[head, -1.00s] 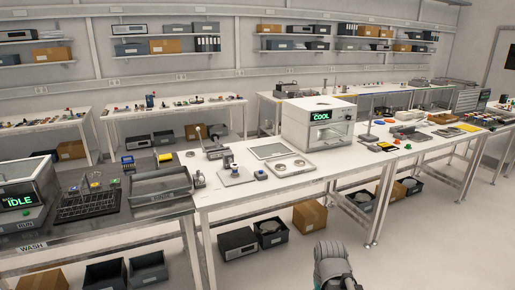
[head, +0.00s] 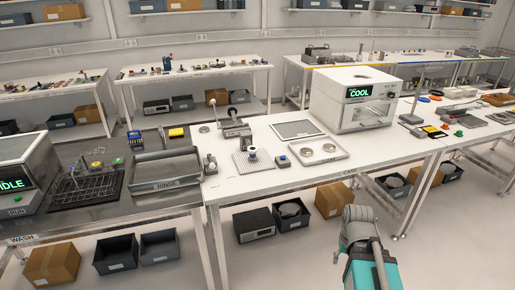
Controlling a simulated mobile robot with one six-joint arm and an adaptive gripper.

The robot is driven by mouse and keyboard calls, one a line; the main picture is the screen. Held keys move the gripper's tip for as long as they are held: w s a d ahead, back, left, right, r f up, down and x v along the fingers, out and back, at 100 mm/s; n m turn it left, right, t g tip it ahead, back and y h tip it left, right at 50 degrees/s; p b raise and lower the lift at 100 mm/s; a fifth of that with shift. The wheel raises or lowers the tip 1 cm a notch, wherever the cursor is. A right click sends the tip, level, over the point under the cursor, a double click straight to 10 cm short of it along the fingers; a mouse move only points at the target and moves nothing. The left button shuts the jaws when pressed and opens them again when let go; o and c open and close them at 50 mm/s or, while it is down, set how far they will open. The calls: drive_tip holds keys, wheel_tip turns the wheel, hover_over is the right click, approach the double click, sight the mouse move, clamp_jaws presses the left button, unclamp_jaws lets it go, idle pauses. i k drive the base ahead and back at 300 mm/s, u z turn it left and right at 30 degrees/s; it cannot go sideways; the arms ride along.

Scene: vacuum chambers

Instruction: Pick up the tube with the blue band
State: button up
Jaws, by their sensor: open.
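I cannot make out for certain a tube with a blue band. A small upright piece with dark blue and white on it (head: 252,154) stands on a perforated plate (head: 240,166) on the white bench; it is too small to tell if it is the tube. A small block with a blue top (head: 282,161) sits just right of the plate. My arm, grey and teal, shows at the bottom right, in front of the bench and over the floor. No gripper fingers show.
A white oven-like box reading COOL (head: 352,98) stands behind on the bench. A round-dish tray (head: 318,150) and a flat panel (head: 297,129) lie left of it. The RINSE basin (head: 166,171) and a dark wire rack (head: 97,185) are at left. Floor bins and boxes stand under the benches.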

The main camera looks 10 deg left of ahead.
sight(253, 159)
drive_tip(key=z, duration=0.05)
drive_tip(key=i, duration=1.15)
drive_tip(key=u, duration=0.95)
